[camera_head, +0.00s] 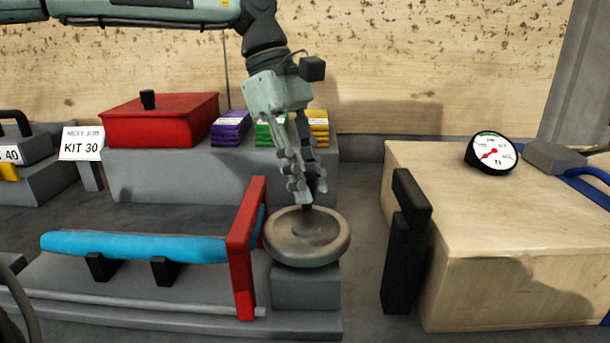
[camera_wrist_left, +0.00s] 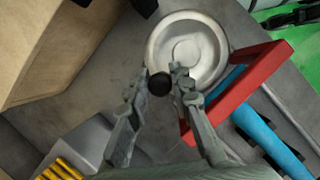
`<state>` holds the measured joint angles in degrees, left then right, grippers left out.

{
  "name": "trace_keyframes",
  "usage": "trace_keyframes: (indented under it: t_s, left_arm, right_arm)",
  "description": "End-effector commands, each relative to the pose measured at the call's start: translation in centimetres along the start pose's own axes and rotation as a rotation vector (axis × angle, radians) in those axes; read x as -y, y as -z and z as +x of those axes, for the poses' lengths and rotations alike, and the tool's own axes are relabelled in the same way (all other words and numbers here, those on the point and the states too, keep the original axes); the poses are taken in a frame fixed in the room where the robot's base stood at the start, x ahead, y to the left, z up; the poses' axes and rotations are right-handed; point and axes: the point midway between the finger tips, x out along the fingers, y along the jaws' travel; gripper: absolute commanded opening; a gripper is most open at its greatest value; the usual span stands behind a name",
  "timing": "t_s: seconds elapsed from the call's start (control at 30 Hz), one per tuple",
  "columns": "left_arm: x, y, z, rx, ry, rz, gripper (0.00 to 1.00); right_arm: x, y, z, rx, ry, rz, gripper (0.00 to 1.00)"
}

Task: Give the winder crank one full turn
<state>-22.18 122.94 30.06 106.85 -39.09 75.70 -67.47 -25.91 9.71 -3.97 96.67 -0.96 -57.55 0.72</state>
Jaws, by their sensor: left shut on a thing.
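The winder crank is a round grey disc (camera_head: 282,236) on a grey block at the right end of the winder, beside a red upright frame (camera_head: 241,262). A small black knob (camera_head: 307,207) stands near the disc's far rim, mostly hidden by my fingers. My left gripper (camera_head: 308,199) reaches down from above and is shut on this knob. The left wrist view shows the knob (camera_wrist_left: 159,84) between the fingertips, with the disc (camera_wrist_left: 163,42) just beyond. My right gripper is in neither view.
A light blue roll (camera_head: 140,246) lies left of the red frame. Behind stand a red box (camera_head: 160,125) and purple, green and yellow packs on a grey ledge. To the right are a black upright handle (camera_head: 403,255) and a wooden block (camera_head: 520,265) bearing a dial gauge (camera_head: 491,152).

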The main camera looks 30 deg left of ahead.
Motion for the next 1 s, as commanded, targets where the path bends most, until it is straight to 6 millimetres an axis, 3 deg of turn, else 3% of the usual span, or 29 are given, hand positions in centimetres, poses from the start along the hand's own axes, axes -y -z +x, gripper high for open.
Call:
trace_keyframes:
  t_s: [0.27, 0.3, 0.43, 0.77, 1.0]
  left_arm:
    - [0.0, 0.0, 0.0, 0.000, -0.001, 0.000, 0.00]
    - [0.0, 0.0, 0.0, 0.000, -0.001, 0.000, 0.25]
    - [0.0, 0.0, 0.0, 0.000, -0.001, 0.000, 0.41]
    - [0.0, 0.0, -0.2, 0.000, -0.001, -0.001, 0.42]
    - [-0.1, 0.0, -3.6, -0.001, -0.006, -0.001, 0.42]
  right_arm:
    - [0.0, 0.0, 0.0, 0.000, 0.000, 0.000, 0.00]
    - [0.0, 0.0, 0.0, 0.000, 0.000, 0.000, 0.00]
    - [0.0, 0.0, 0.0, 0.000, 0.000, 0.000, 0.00]
    - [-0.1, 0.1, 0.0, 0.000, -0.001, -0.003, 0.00]
    - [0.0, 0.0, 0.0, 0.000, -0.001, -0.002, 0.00]
